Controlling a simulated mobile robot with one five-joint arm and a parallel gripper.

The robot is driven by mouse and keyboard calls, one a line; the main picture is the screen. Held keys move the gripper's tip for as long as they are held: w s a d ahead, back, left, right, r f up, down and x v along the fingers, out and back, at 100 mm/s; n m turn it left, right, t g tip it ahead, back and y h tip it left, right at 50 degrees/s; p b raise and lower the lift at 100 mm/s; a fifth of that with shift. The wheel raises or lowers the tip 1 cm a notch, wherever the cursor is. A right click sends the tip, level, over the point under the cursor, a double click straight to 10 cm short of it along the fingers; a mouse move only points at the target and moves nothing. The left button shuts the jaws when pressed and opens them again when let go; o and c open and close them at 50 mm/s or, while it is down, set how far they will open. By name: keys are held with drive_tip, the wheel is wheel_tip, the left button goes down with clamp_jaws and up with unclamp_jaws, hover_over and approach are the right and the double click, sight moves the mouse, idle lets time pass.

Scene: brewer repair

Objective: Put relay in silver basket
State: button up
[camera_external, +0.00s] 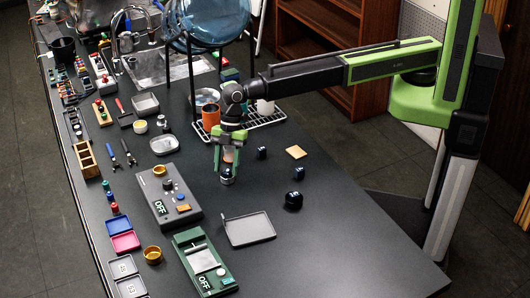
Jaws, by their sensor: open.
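My gripper (227,168), with green fingers, points straight down over the middle of the dark table. Its jaws are open around or just above a small dark piece with a pale band (227,178); I cannot tell if they touch it. Small dark blocks lie to its right: one (261,152) close by, one (297,173) farther right, and a rounder one (293,201) in front. I cannot tell which piece is the relay. Two small silvery open containers, one nearer (164,145) and one farther back (145,104), stand to the left; either may be the silver basket.
A grey OFF box (168,195) and a green OFF fixture (204,264) stand front left. A flat grey tray (249,229) lies in front of my gripper. An orange cup (210,118) and wire rack (262,120) are behind. The table's front right is clear.

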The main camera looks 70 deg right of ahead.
sight(227, 172)
drive_tip(key=shift+r, duration=0.15)
wheel_tip(227, 172, up, 7)
drive_tip(key=p, duration=0.7)
drive_tip(key=s+d+r+m+t+p, duration=0.15)
drive_tip(key=d+m, duration=1.05)
drive_tip(key=d, duration=3.3)
drive_tip(key=s+d+f+m+h+b, duration=0.2)
drive_tip(key=d+f+m+b, duration=0.1)
drive_tip(key=d, duration=0.5)
drive_tip(key=s+d+f+m+g+h+b, duration=0.1)
drive_tip(key=s+d+f+m+h+b, duration=0.1)
drive_tip(key=d+f, duration=0.4)
drive_tip(key=shift+s+d+f+m+b, duration=0.35)
drive_tip(key=shift+d+m+b, duration=0.15)
drive_tip(key=shift+d+b, duration=0.7)
